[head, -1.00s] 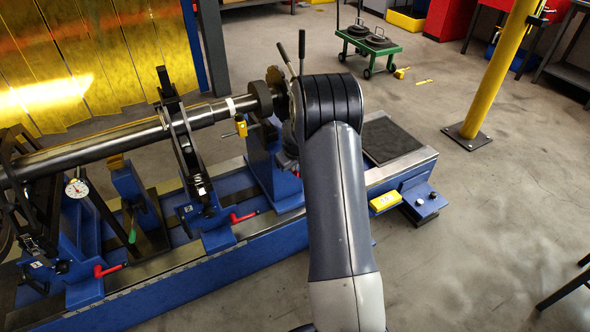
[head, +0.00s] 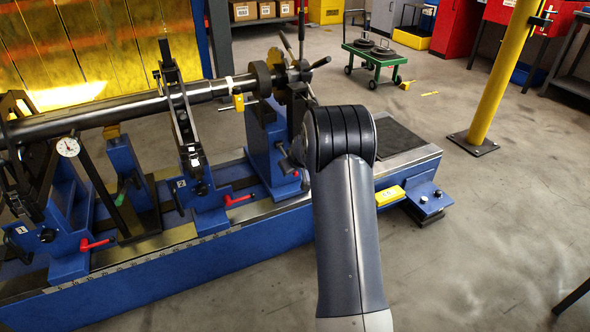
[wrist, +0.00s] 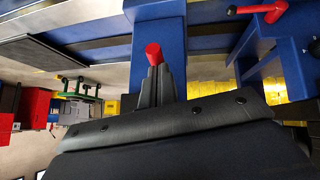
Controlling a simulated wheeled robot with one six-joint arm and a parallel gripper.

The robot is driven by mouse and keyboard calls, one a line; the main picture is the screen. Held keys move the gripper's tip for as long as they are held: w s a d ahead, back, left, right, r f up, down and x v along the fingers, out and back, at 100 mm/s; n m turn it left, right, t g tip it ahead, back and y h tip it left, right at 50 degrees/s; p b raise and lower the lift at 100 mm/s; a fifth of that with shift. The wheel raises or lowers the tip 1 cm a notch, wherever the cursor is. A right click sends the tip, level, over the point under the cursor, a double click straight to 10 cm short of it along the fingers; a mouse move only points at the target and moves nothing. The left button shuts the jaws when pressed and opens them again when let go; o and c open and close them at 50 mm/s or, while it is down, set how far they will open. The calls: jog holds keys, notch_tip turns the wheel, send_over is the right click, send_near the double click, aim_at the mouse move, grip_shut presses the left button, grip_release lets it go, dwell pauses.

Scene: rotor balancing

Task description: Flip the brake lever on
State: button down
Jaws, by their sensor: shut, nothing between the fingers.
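A short red knob (wrist: 153,50), which looks like the end of the brake lever, stands out in front of a blue pedestal in the wrist view. My gripper (wrist: 154,72) is shut and empty, with its fingertips right at the knob; I cannot tell whether they touch it. In the head view a small red tip (head: 296,173) shows low on the blue end pedestal (head: 262,150), beside my arm. My arm hides most of the gripper there. The lever's on or off position cannot be read.
Red clamp levers (head: 240,199) and (head: 97,243) sit along the blue machine bed (head: 170,270). The steel rotor shaft (head: 90,117) lies across its stands. Dark handles (head: 301,28) rise above the end pedestal. Open floor lies in front.

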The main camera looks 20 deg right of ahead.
jog(key=shift+f+b, duration=1)
jog(key=shift+f, duration=0.45)
jog(key=shift+s+f, duration=0.1)
jog(key=shift+f, duration=0.15)
jog(key=shift+r, duration=0.1)
jog(key=s+f+p+v, duration=0.2)
jog(key=p+v, duration=0.1)
jog(key=v, duration=1)
jog(key=shift+s, duration=0.15)
jog(key=shift+a+r, duration=0.1)
